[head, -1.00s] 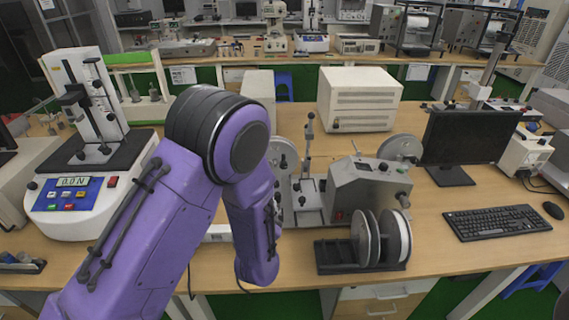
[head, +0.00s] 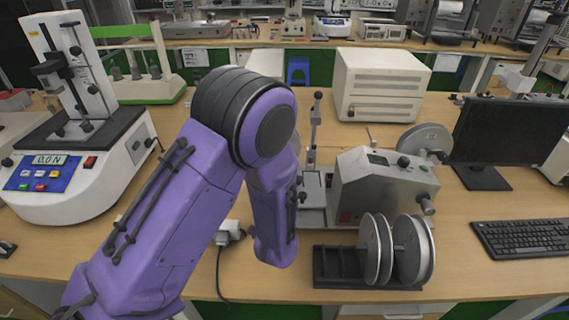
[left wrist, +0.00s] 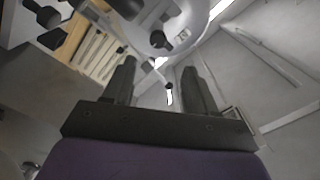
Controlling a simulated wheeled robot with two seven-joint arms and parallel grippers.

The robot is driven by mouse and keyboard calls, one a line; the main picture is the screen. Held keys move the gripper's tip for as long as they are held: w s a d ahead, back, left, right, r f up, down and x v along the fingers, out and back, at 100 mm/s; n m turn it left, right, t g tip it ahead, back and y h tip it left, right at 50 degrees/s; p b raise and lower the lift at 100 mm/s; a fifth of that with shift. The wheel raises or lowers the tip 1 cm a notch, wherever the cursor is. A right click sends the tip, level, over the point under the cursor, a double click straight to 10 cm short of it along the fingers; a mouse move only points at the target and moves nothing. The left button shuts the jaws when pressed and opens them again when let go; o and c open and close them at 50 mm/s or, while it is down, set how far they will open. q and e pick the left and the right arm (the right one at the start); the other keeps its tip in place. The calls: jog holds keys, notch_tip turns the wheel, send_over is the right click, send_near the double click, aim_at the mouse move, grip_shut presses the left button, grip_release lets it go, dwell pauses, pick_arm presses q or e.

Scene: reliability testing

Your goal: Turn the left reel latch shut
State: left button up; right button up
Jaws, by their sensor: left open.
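My left gripper (left wrist: 158,70) shows in the left wrist view with its two dark fingers apart and nothing between them. Just beyond the fingertips is a pale grey round reel (left wrist: 183,22), with a dark knob-like part (left wrist: 158,40) low on its face, probably the latch. I cannot tell how far the latch is turned. In the head view, my purple left arm covers the left reel and my left gripper. The grey winding machine (head: 372,190) stands right of the arm, with the right reel (head: 428,138) behind its right side. My right gripper is not in view.
A rack (head: 330,283) with several upright discs stands at the bench's front edge. A monitor (head: 505,133) and keyboard (head: 525,238) are at right. A force tester (head: 75,190) is at left and a cream cabinet (head: 380,85) behind.

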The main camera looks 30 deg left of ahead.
pick_arm(q)
jog(key=p+x, duration=0.2)
jog(key=x, duration=0.8)
jog(key=shift+w+p, duration=0.4)
jog(key=shift+w, duration=0.05)
jog(key=shift+s+a+f, duration=0.1)
jog(key=c, duration=1.1)
